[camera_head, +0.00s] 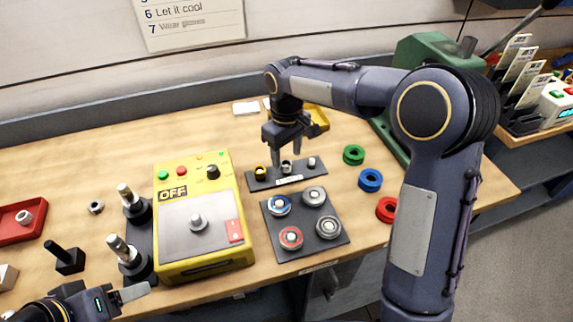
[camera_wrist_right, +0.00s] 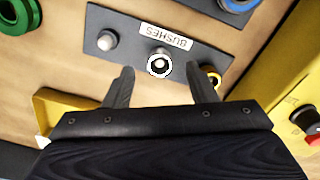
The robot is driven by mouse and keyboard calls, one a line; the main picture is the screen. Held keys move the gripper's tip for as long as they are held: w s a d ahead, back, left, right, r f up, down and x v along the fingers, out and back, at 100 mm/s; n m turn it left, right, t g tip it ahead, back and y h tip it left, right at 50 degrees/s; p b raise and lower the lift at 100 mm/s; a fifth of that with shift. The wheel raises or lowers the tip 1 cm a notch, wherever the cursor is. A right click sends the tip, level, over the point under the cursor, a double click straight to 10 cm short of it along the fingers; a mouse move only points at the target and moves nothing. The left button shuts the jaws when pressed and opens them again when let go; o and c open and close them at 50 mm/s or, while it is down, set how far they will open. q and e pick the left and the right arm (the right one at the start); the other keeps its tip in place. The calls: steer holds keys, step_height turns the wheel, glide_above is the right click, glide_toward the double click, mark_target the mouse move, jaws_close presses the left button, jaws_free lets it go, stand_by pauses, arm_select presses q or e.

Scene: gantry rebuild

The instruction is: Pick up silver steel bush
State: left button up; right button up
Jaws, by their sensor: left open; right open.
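The silver steel bush (camera_head: 286,166) appears to be the shiny ring-shaped piece in the middle of the dark strip labelled BUSHES (camera_head: 310,175). In the right wrist view the bush (camera_wrist_right: 159,62) stands upright with its round opening showing. A brass-coloured bush (camera_head: 260,171) and a paler grey one (camera_head: 311,163) stand on either side. My right gripper (camera_head: 283,158) is open, pointing down over the strip. In its wrist view the fingertips (camera_wrist_right: 160,82) lie either side of the middle bush, with nothing held. My left gripper (camera_head: 132,293) is open at the bottom left, partly out of frame.
A yellow control box (camera_head: 200,245) stands left of the strip. A dark plate (camera_head: 267,232) with several round parts lies in front. Green (camera_head: 353,155), blue (camera_head: 370,180) and red (camera_head: 387,210) rings lie to the right. A yellow tray (camera_wrist_right: 62,108) is behind the strip.

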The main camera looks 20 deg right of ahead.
mark_target(286, 165)
steer(key=shift+w+f, duration=0.1)
steer(key=shift+f, duration=1.45)
steer(key=shift+c, duration=0.3)
steer(key=c, duration=1)
steer(key=shift+r, duration=0.2)
